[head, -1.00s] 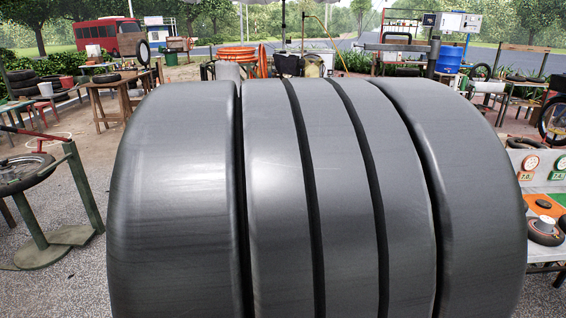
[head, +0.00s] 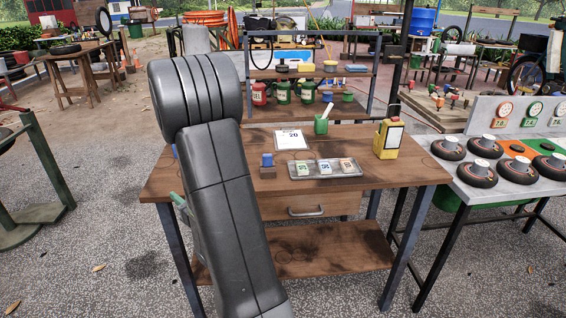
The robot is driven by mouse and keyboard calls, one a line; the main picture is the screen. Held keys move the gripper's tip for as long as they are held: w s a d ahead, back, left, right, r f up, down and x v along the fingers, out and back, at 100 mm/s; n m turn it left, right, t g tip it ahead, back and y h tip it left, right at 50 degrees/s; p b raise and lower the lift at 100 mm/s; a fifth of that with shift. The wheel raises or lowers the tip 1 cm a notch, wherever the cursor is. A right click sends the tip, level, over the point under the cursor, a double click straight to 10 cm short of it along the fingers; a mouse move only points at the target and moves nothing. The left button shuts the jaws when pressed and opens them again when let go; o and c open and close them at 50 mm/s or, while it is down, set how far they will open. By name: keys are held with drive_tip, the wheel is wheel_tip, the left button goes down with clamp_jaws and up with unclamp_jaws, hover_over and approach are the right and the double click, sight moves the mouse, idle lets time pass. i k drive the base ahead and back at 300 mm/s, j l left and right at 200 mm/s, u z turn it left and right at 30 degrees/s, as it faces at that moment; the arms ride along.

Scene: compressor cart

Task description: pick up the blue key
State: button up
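Another bit of blue shows at the left edge of my arm, mostly hidden. My grey arm rises in front of the bench's left part and hides it.
A shelf with red and green cans (head: 282,93) is behind. A table with several wheels (head: 477,173) adjoins at right. Gravel floor is clear in front.

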sight(266, 158)
drive_tip(key=j+z, duration=0.15)
drive_tip(key=z, duration=0.35)
drive_tip(key=j+z, duration=0.2)
drive_tip(key=z, duration=0.25)
drive_tip(key=k+j+z, duration=0.1)
drive_tip(key=z, duration=0.4)
drive_tip(key=k+j, duration=0.2)
drive_tip(key=j, duration=0.15)
